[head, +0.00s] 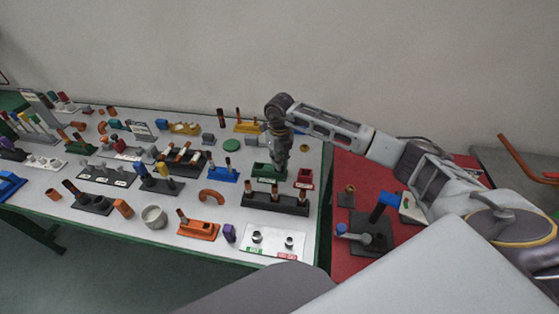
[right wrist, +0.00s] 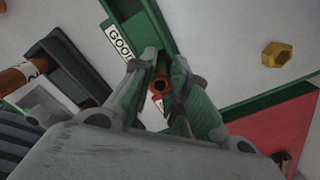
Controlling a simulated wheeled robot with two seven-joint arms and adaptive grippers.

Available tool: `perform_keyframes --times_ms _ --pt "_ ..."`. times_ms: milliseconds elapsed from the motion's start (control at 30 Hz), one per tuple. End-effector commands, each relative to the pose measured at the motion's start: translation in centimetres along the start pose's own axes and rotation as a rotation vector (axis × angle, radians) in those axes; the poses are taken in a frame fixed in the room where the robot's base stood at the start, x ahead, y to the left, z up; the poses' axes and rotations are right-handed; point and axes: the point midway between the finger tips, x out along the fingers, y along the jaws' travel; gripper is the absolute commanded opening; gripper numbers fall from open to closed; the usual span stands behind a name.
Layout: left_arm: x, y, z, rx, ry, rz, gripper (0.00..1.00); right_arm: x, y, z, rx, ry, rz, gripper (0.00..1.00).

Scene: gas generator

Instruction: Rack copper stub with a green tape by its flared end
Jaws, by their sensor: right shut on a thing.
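My right gripper (head: 279,166) is over the green bin (head: 262,170) near the table's right side, pointing down. In the right wrist view its fingers (right wrist: 163,85) are shut on a copper stub (right wrist: 159,85), seen nearly end-on as a ring. Its tape and the shape of its far end cannot be made out. The green bin (right wrist: 133,14) with its "GOOD" label (right wrist: 120,38) lies under and beyond the fingers. A dark rack (head: 262,203) with copper stubs stands in front of the bin; it may be the dark block (right wrist: 66,58) at the wrist view's left. My left gripper is not in view.
A red bin (head: 304,184) stands right of the green one. A white board with two round fittings (head: 262,253) lies at the table's front edge. Several racks and loose parts crowd the left. A brass nut (right wrist: 277,54) lies on the table. A red surface (head: 345,257) adjoins at right.

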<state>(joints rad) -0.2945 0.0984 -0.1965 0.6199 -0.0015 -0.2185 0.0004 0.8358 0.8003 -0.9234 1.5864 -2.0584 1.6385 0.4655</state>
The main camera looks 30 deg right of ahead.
Motion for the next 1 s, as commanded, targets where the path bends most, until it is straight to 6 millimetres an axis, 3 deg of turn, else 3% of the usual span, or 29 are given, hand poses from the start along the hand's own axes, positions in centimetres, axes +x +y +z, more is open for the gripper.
perform_keyframes --times_ms 567,600,767,1000 --pt "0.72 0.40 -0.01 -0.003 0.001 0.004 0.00 1.09 0.01 0.00 0.000 0.000 0.000 0.00" --pt "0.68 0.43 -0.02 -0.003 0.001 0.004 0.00 1.03 0.01 0.00 0.000 0.000 0.000 0.21" --pt "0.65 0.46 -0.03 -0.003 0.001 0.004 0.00 1.00 0.01 0.00 0.000 0.000 0.000 0.41" --pt "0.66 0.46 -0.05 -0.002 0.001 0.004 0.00 1.00 0.01 -0.01 0.000 0.000 0.000 0.41"
